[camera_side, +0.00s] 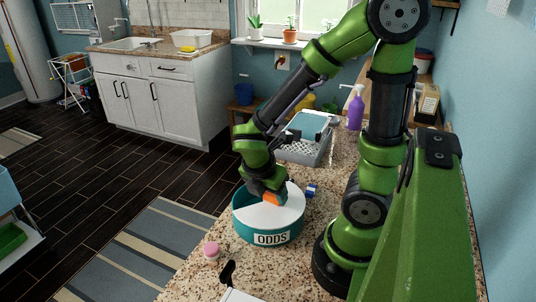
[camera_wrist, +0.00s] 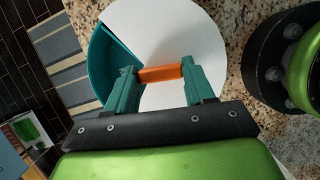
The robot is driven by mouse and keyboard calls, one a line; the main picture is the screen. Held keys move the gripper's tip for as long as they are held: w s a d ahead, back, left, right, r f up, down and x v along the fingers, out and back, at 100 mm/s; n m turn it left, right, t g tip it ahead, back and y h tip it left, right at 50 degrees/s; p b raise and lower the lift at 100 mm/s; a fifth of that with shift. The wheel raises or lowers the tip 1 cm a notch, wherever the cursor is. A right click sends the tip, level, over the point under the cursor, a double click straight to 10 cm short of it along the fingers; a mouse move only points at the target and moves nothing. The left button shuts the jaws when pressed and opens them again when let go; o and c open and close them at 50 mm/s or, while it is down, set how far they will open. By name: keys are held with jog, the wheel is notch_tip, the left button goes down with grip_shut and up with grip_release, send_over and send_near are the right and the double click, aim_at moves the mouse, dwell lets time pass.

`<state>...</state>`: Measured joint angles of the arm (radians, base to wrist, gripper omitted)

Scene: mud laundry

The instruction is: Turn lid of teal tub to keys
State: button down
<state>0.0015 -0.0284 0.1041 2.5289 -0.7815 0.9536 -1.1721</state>
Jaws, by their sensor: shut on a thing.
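The teal tub (camera_side: 262,229) stands on the granite counter, with a label reading ODDS (camera_side: 271,239) on the wall facing the side camera. Its round white lid (camera_side: 287,214) also shows in the wrist view (camera_wrist: 200,35). A wedge-shaped gap in the lid shows the teal inside (camera_wrist: 112,58), at the upper left in the wrist view; I see nothing lying in it. My gripper (camera_side: 268,197) is over the lid, its two teal fingers shut on the orange handle (camera_wrist: 160,74). No keys label is in sight; the tub's far side is hidden.
A pink round item (camera_side: 211,249) sits left of the tub near the counter edge. A small blue item (camera_side: 312,190) lies close on its right. A grey basket (camera_side: 306,151) and a purple bottle (camera_side: 355,110) stand behind. A black handle (camera_side: 227,272) is in front.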

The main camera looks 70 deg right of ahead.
dwell(0.4)
jog(key=shift+c, duration=2)
grip_release()
jog(key=s+v, duration=0.1)
jog(key=v, duration=1.6)
jog(key=shift+w, duration=0.5)
